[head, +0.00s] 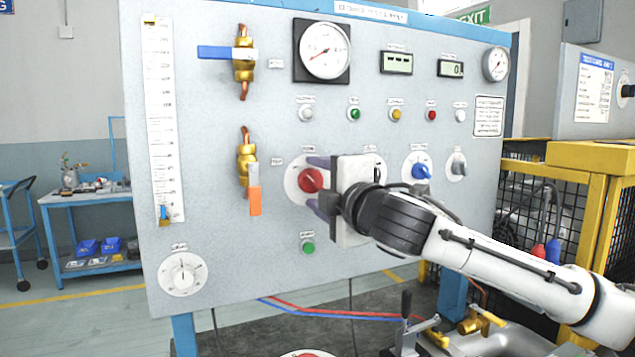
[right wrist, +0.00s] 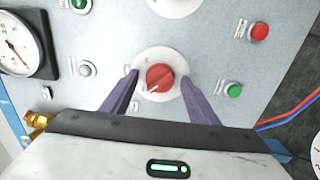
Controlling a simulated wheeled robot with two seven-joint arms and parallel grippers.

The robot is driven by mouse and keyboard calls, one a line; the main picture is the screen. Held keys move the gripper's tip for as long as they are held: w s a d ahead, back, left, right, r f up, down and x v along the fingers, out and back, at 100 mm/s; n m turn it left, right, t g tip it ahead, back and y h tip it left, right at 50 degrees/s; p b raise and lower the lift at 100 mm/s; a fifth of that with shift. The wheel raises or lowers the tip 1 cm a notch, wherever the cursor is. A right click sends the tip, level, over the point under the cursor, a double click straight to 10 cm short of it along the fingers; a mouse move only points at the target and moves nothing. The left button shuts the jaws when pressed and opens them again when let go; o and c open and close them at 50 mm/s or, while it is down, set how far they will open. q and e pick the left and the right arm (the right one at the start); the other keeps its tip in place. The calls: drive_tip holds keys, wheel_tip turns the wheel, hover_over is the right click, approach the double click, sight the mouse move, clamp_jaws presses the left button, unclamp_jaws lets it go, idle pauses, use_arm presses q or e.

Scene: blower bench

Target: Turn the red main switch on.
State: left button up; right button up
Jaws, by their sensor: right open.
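The red main switch (head: 311,180) is a round red knob on a pale round plate, in the middle of the grey panel (head: 220,270). In the right wrist view the red knob (right wrist: 159,78) sits between and a little beyond my open fingers. My right gripper (head: 317,184) comes in from the right in the head view, with one purple finger above the knob and one below it. In the right wrist view my right gripper (right wrist: 160,90) shows a finger on each side of the knob, with visible gaps. My left gripper is not in view.
A blue knob (head: 421,171) and a grey knob (head: 457,165) are to the right. A green button (head: 308,248) is below the switch. A valve with an orange handle (head: 254,201) is to the left. Gauges and a row of lamps are above.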

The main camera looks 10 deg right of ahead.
drive_tip(key=c, duration=1)
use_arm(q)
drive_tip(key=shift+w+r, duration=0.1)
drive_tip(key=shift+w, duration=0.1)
use_arm(e)
drive_tip(key=shift+c, duration=0.2)
